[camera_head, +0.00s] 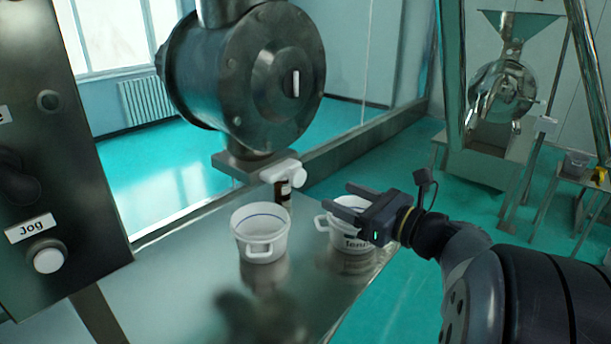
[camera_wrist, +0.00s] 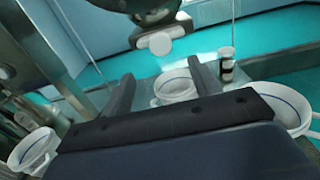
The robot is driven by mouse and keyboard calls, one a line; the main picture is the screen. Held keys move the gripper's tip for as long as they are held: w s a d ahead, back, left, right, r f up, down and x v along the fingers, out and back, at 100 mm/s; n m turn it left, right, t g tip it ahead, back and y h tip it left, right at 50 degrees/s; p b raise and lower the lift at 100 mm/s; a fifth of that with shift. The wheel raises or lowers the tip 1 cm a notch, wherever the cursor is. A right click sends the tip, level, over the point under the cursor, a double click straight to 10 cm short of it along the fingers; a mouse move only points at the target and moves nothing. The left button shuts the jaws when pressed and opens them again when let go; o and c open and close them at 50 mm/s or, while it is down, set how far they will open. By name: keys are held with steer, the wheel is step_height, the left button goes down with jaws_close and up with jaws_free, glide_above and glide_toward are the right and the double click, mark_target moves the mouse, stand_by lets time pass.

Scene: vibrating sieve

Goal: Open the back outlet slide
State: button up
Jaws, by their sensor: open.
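A metal outlet slide (camera_head: 240,165) with a white round knob (camera_head: 290,171) sits under the big steel drum. The knob also shows in the wrist view (camera_wrist: 160,44), top centre, beyond the fingers. Whether the slide is open or shut I cannot tell. My gripper (camera_head: 346,199) is open and empty, right of and nearer than the knob, apart from it. In the wrist view its two fingers (camera_wrist: 160,72) point toward the knob and the tub below it.
A white tub (camera_head: 260,248) stands on the steel table (camera_head: 200,290) below the outlet. A second tub (camera_head: 350,240) is partly behind my gripper. A small dark bottle (camera_head: 282,195) stands under the knob. A panel with a Jog button (camera_head: 48,258) is at left.

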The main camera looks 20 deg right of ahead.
mark_target(301, 179)
steer(key=p+x, duration=0.1)
steer(key=x, duration=0.9)
steer(key=shift+w+a+p, duration=0.25)
steer(key=shift+w+p, duration=0.05)
steer(key=shift+p, duration=0.1)
